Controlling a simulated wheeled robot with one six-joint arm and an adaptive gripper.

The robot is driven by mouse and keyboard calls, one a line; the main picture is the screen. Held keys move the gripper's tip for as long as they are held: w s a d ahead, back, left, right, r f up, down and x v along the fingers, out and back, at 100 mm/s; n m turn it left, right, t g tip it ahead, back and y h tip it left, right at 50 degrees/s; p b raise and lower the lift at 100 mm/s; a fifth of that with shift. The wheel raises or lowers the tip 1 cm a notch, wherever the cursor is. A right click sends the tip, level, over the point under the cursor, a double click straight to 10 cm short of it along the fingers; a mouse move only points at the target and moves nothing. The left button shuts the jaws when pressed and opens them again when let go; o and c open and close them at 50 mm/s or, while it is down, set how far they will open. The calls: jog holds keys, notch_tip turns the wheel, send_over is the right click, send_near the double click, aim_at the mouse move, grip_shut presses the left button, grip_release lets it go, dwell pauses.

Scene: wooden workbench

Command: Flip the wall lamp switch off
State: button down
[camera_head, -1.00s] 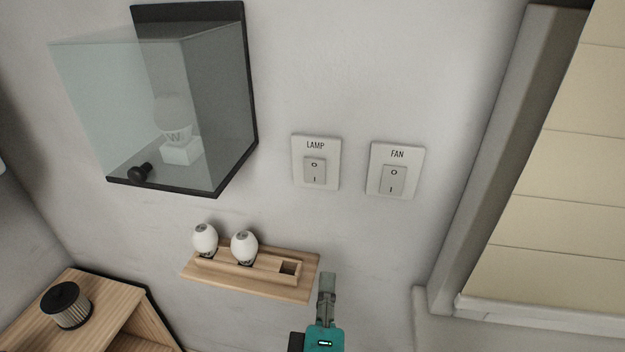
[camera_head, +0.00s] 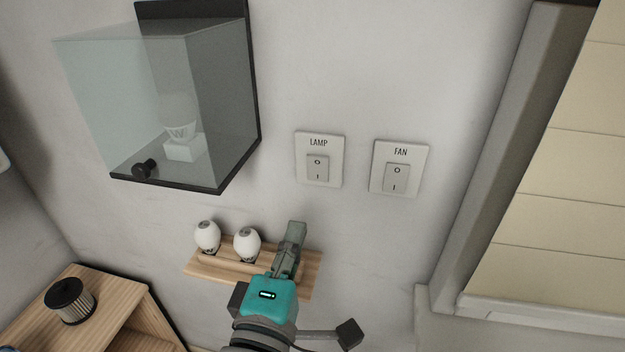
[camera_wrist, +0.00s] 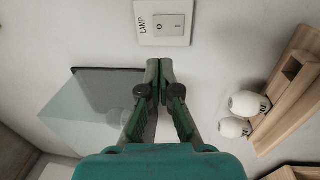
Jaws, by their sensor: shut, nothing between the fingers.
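The lamp switch (camera_head: 318,168) is a pale rocker on a wall plate marked LAMP, with "O" at the top and "I" at the bottom. It also shows at the top of the wrist view (camera_wrist: 168,26). My gripper (camera_head: 296,232) is shut and empty, below the lamp switch and in front of the small wooden shelf in the head view. In the wrist view my fingertips (camera_wrist: 159,68) are together, just below the switch plate in the picture and apart from it. A glass-sided lamp case (camera_head: 165,110) with a white bulb (camera_head: 180,120) hangs left of the switch.
The fan switch (camera_head: 396,177) is right of the lamp switch. A wooden shelf (camera_head: 212,270) holds two white bulbs (camera_head: 207,236). A wooden cabinet (camera_head: 105,318) with a ribbed black-topped cylinder (camera_head: 70,300) stands lower left. A window frame (camera_head: 500,150) is at right.

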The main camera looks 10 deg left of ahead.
aim_at(319, 162)
jog(key=w, duration=0.4)
jog(key=w+r, duration=0.1)
jog(key=w, duration=0.9)
jog(key=shift+r, duration=0.35)
jog(key=shift+w+r, duration=0.15)
jog(key=shift+w, duration=0.15)
jog(key=shift+s, duration=0.1)
